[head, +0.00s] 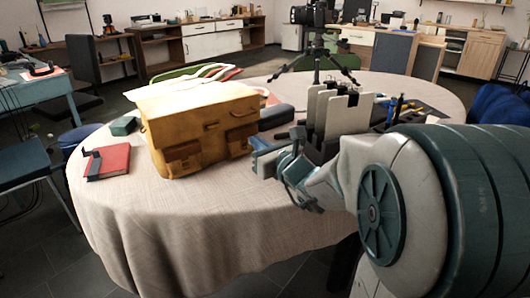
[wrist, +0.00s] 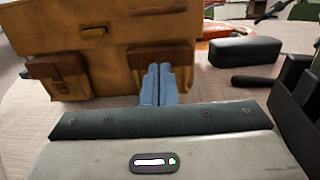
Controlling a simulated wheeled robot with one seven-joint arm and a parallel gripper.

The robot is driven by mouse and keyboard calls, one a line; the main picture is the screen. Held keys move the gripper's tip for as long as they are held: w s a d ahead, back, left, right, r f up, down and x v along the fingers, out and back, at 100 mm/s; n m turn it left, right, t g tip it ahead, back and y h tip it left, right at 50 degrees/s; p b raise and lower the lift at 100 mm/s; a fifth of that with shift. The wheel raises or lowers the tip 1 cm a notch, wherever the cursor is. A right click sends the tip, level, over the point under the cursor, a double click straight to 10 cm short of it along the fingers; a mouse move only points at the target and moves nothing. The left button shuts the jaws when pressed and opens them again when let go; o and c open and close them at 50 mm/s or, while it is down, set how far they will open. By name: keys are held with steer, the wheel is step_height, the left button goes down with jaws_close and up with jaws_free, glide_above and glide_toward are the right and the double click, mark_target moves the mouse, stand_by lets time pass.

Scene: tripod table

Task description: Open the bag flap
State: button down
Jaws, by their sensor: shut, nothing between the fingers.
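A yellow-brown bag (head: 190,150) stands upright on the round table, left of my gripper in the head view. Its flap (head: 195,105) lies closed over the top and has a small handle or strap piece (head: 211,126) on its front. Two darker brown front pockets show below it, also in the wrist view, one at the left (wrist: 60,75) and one at the right (wrist: 150,65). My gripper (head: 256,148) is shut and empty, its blue fingers together (wrist: 159,70), in front of the bag's right pocket in the wrist view. I cannot tell whether the fingertips touch it.
A red book (head: 108,163) and a green box (head: 123,126) lie left of the bag. A dark case (wrist: 245,52) lies right of it. A file holder (head: 335,115) and a camera tripod (head: 318,50) stand behind my arm. The table's front cloth (head: 190,220) is clear.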

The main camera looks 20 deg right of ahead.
steer(key=r, duration=0.1)
steer(key=w+r, duration=0.2)
steer(key=r, duration=0.1)
steer(key=shift+a, duration=0.35)
steer(key=shift+r, duration=0.1)
